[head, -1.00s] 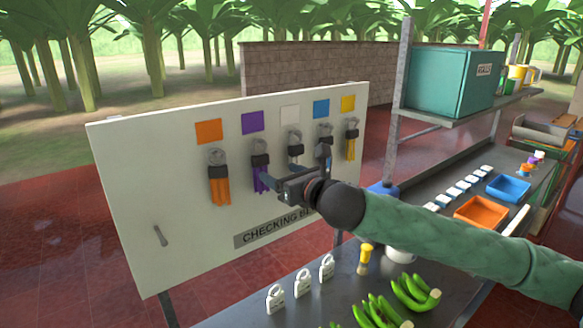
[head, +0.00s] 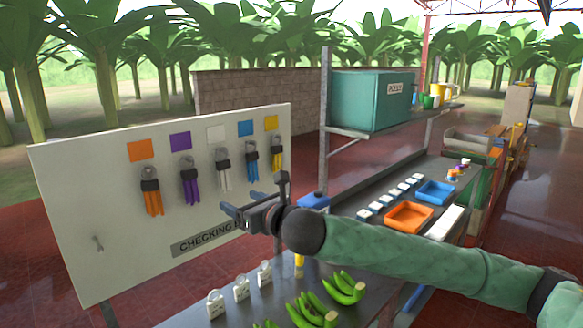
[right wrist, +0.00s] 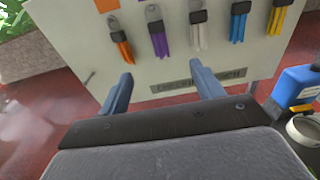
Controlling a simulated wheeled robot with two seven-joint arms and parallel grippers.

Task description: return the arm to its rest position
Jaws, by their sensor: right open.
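My right gripper (head: 250,205) is open and empty, held in the air in front of the checking board (head: 75,220). In the right wrist view its two fingers (right wrist: 160,95) stand apart with nothing between them. On the board hang bundles of orange stems (head: 152,200), purple stems (head: 190,190), white stems (head: 223,177), blue stems (head: 251,168) and yellow stems (head: 277,158), each below a patch of its colour. The gripper is apart from them. My right arm reaches in from the right. My left gripper is out of view.
Below the arm, a metal bench holds white padlock-like tags (head: 241,290) and green bananas (head: 343,290). An orange tray (head: 409,217), a blue tray (head: 435,192) and a blue container (head: 314,202) stand beyond the arm. A teal box (head: 370,100) sits on the shelf.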

